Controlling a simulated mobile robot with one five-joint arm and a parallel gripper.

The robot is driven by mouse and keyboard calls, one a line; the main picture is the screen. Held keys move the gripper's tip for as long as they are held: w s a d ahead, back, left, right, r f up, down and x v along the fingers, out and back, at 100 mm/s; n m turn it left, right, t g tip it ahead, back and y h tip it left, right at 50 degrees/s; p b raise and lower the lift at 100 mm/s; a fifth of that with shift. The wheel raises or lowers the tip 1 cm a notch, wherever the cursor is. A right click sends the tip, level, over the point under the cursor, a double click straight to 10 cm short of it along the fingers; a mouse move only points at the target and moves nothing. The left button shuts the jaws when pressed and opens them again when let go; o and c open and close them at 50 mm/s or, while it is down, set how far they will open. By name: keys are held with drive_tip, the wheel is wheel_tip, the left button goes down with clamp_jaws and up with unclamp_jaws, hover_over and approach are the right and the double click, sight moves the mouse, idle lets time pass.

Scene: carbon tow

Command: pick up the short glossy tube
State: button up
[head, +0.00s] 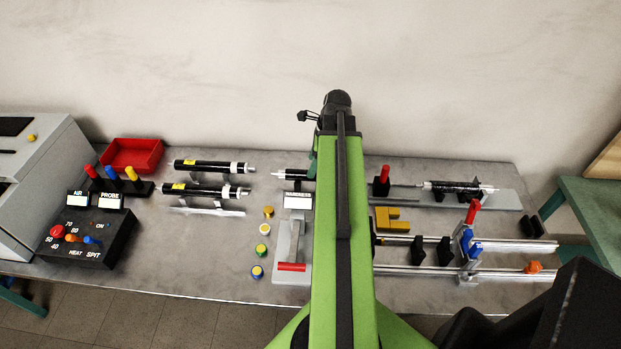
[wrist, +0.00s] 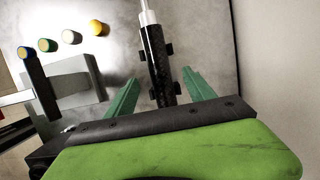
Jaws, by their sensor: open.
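A dark tube (wrist: 155,50) with a white end fitting lies between my two green fingers in the wrist view, with a gap on each side. My gripper (wrist: 162,78) is open and empty; I cannot tell its height above the tube. In the head view this dark tube (head: 292,174) shows behind a white label plate, its right part hidden by my green arm. Two other black tubes with yellow labels, an upper one (head: 208,166) and a lower one (head: 205,189), lie at the left. Another dark tube (head: 455,187) sits on a fixture at the right.
Several coloured caps (head: 263,229) and a grey plate with a red handle (head: 291,266) are in front. A red tray (head: 133,154) and a black control box (head: 88,237) stand left. Rails with black blocks (head: 444,250) lie right. Bare table (head: 190,255) shows front left.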

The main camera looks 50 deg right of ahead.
drive_tip(key=b+x, duration=0.4)
drive_tip(key=x, duration=0.1)
drive_tip(key=shift+s+d, duration=0.15)
drive_tip(key=shift+s, duration=0.05)
drive_tip(key=shift+r, duration=0.1)
clamp_jaws()
